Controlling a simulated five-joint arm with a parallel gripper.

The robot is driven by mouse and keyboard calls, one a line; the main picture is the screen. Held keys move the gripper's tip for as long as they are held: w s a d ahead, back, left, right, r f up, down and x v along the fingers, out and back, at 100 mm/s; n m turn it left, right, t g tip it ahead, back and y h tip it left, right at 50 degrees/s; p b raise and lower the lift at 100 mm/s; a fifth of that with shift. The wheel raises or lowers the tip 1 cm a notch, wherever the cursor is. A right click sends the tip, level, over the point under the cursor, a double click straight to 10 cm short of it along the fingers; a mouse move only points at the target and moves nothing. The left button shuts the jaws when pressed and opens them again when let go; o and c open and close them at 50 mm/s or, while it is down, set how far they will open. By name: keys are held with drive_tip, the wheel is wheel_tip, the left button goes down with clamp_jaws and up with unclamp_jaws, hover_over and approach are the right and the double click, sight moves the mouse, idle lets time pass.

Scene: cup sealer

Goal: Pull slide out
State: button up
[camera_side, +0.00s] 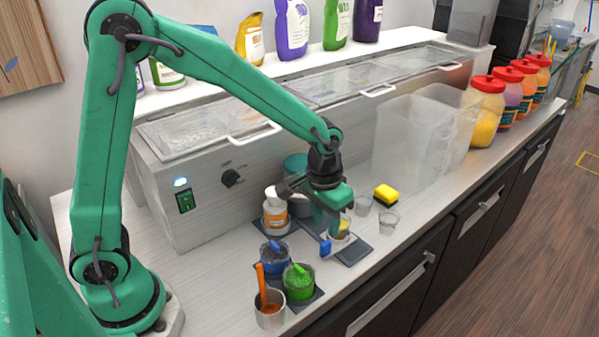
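A dark flat plate (354,254), which looks like the slide, lies on the counter below and in front of my gripper. A small clear cup with yellow contents (345,228) stands at its back part, partly hidden by the gripper. A small blue piece (325,248) shows just below the fingers; I cannot tell whether it is a handle or touches them. My gripper (329,228) points down over the plate's left side. Its fingers overlap in this view, so their opening is unclear. A grey and teal cylindrical body (297,165) stands behind the gripper, mostly hidden.
Blue (274,255) and green (299,284) paint jars and a metal cup (269,311) stand in front-left. The counter's front edge is close.

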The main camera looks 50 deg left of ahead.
sight(326, 243)
drive_tip(key=shift+w+r+g, duration=0.15)
drive_tip(key=shift+w+g, duration=0.05)
drive_tip(key=shift+g, duration=0.2)
drive_tip(key=shift+f, duration=3.95)
clamp_jaws()
